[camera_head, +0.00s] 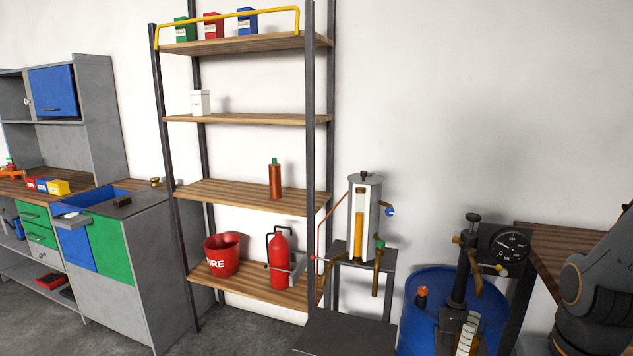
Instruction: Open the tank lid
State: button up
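A grey faceted tank (372,215) stands upright on a dark metal stand right of the shelf rack. Its front has a tall sight glass with amber liquid (358,236). A flat grey lid (366,177) with a small dark knob sits on its top and looks closed. A blue knob (389,211) is on the tank's right side, and a brass tap with a green handle (379,246) is low on its front right. Part of my arm shows at the right edge, apart from the tank. My gripper is outside the picture.
A blue barrel (415,318) with a dark hand pump and round gauge (510,245) stands right of the tank, between it and my arm. A shelf rack (311,130) holds a red bucket (222,256) and red extinguisher (279,262). The wall above the tank is bare.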

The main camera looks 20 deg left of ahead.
aim_at(366, 174)
jog(key=u, duration=1.65)
jog(key=k, duration=1.25)
jog(key=u, duration=0.8)
jog(key=i, duration=0.65)
jog(key=z, duration=1.05)
jog(key=i, duration=1.1)
jog(key=z, duration=1.25)
jog(key=i, duration=0.2)
jog(key=z, duration=0.1)
